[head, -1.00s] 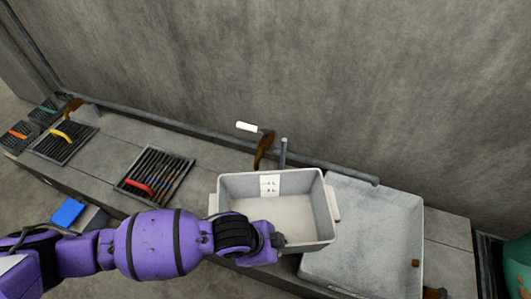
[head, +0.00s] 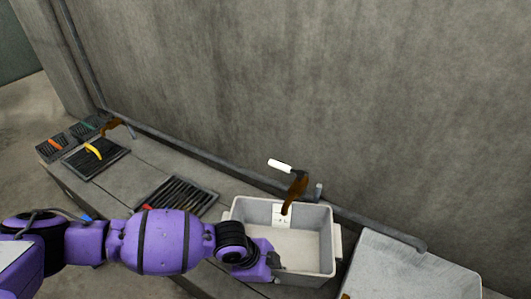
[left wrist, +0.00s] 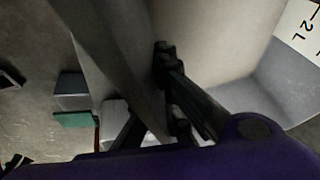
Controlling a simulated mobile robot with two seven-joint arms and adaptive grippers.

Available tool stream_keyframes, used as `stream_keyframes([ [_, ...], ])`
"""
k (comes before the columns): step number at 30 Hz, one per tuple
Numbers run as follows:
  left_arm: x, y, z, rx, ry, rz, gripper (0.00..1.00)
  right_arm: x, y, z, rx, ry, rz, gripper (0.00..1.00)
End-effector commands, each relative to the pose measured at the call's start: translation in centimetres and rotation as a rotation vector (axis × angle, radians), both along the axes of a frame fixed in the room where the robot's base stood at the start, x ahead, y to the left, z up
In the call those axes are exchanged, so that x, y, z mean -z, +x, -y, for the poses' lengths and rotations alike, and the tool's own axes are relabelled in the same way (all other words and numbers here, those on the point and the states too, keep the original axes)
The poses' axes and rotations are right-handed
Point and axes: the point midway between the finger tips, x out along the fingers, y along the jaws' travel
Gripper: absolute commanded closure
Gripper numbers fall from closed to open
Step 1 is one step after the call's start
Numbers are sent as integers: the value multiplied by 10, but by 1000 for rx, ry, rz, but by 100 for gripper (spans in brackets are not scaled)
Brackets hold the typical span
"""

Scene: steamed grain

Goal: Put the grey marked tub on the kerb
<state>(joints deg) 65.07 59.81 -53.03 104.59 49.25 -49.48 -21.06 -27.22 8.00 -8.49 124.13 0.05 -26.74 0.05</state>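The grey tub (head: 325,262), open-topped with side lugs, sits in the lower middle of the head view. A white label with dark marks (head: 282,214) is on its inner far wall. My left gripper (head: 262,268) is at the tub's near-left rim. In the left wrist view its dark fingers (left wrist: 165,110) straddle the tub wall (left wrist: 120,55), one inside and one outside, and appear shut on it. The label (left wrist: 300,30) also shows there. A long concrete ledge (head: 132,172) runs along the wall; I cannot tell whether it is the kerb. My right gripper is not in view.
A pale basin (head: 410,268) stands right of the tub. Dark grates (head: 185,196) with coloured handles lie along the ledge to the left. A pipe (head: 220,172) runs along the wall.

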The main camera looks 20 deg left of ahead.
Motion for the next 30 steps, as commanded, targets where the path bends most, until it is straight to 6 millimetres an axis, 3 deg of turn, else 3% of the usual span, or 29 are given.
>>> stream_keyframes([
  [4,10,11,-4,1,-1,8,100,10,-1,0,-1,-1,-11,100],
  [9,34,10,-3,2,-2,8,100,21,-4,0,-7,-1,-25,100],
  [20,37,10,-3,1,-2,10,100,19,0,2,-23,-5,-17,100],
  [26,38,9,-4,1,-1,6,77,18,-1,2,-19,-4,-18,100],
  [30,38,9,-4,1,-1,6,77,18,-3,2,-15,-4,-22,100],
])
